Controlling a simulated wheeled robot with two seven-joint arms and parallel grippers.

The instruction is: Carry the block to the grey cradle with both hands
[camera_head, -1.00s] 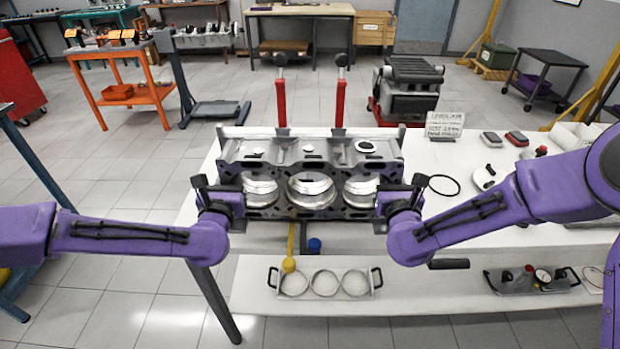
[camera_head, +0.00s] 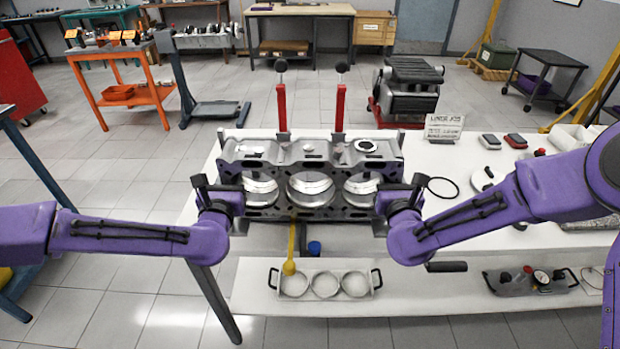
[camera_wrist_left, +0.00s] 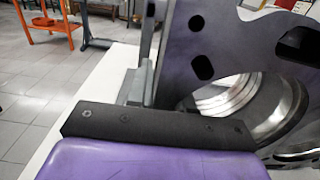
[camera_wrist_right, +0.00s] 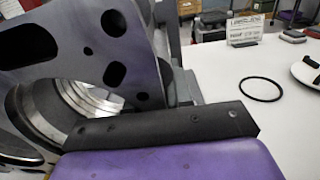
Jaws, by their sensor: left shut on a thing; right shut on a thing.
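The block (camera_head: 325,158) is a grey engine block with three large round bores facing me, centred in the head view. My left gripper (camera_head: 218,192) is shut on the block's left end and my right gripper (camera_head: 400,194) on its right end. The block looks about level. Its side also shows in the left wrist view (camera_wrist_left: 205,35) and the right wrist view (camera_wrist_right: 65,45). A grey bracket with an upright, perhaps part of the grey cradle (camera_wrist_left: 141,85), stands just behind the block. The block hides most of it, and I cannot tell whether they touch.
Two red posts (camera_head: 340,106) rise behind the block. A tray with three rings (camera_head: 325,285) lies on the lower shelf, near a yellow-handled tool (camera_head: 290,265).

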